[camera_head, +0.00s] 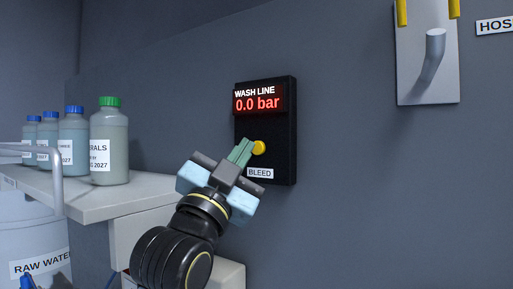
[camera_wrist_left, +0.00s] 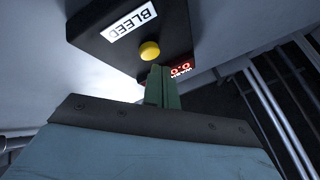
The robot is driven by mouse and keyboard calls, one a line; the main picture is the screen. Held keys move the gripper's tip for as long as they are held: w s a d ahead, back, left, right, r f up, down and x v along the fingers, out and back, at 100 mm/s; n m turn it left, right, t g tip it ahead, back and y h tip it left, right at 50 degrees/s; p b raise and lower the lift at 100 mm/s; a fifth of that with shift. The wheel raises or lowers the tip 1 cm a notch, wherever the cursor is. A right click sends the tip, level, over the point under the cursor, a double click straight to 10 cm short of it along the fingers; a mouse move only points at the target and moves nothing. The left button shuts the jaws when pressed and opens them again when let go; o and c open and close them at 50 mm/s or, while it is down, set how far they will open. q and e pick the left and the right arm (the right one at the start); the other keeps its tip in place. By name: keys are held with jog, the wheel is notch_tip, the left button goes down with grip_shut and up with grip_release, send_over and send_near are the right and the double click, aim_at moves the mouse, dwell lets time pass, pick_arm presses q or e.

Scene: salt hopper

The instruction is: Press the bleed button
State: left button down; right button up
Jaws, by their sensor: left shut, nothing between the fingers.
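The bleed button (camera_head: 259,147) is a round yellow knob on a black wall panel (camera_head: 284,165). A "BLEED" label sits below it and a red display above it reads "WASH LINE 0.0 bar". My left gripper (camera_head: 243,150) is shut and empty, its green fingertips just left of the button in the head view. In the left wrist view the button (camera_wrist_left: 149,50) shows whole, with the fingertips (camera_wrist_left: 162,78) close below it in the picture. I cannot tell whether they touch it. My right gripper is not in view.
A shelf (camera_head: 150,190) at the left holds several bottles, the nearest with a green cap (camera_head: 109,101). A white "RAW WATER" drum (camera_head: 30,240) stands below. A hook plate (camera_head: 412,80) hangs on the wall at upper right.

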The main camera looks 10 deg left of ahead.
pick_arm(q)
jog(key=s, duration=0.1)
jog(key=s+a, duration=0.1)
jog(key=s, duration=0.1)
jog(key=s+p, duration=0.1)
jog(key=shift+s+a, duration=0.35)
